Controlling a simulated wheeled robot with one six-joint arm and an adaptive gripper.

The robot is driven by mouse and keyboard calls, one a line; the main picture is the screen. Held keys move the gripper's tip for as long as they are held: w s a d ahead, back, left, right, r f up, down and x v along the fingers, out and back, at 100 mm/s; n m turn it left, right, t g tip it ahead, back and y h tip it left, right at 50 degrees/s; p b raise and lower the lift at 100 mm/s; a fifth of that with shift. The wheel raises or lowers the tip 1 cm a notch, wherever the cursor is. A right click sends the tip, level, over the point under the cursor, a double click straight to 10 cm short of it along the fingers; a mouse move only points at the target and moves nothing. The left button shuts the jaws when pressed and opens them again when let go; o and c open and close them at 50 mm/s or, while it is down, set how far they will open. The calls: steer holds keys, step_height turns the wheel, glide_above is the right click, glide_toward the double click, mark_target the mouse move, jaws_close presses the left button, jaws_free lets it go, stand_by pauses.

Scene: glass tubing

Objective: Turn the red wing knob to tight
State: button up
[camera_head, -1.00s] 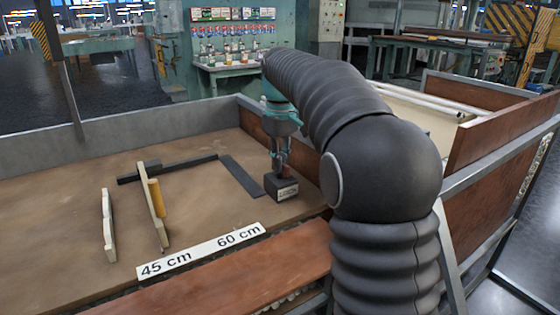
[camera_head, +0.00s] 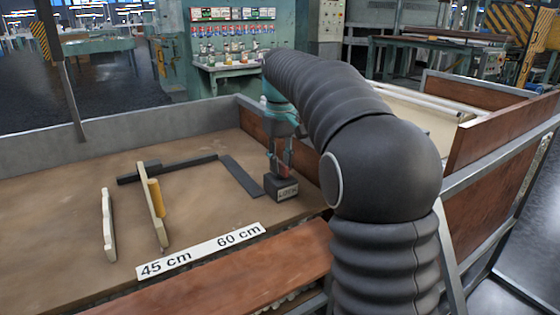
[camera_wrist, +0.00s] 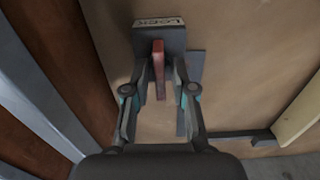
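The red wing knob (camera_wrist: 158,68) is a flat upright bar on a dark block (camera_wrist: 172,40) with a white label that seems to read "LOCK". The block (camera_head: 281,189) also shows in the head view, on the bench beside my arm. My gripper (camera_wrist: 160,74) is above the block, with one finger on each side of the red wing. A narrow gap shows on both sides of the wing, so the fingers look open around it, not clamped. In the head view my gripper (camera_head: 281,167) is small and partly turned, and the knob is mostly hidden by it.
A dark angled bar (camera_head: 240,175) lies just left of the block. Pale upright boards (camera_head: 153,205) with a yellow piece (camera_head: 156,198) stand farther left. A brown wall (camera_head: 266,140) rises behind.

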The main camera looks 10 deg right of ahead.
mark_target(280, 162)
steer(key=shift+r, duration=0.15)
step_height(280, 162, up, 12)
stand_by(0.7)
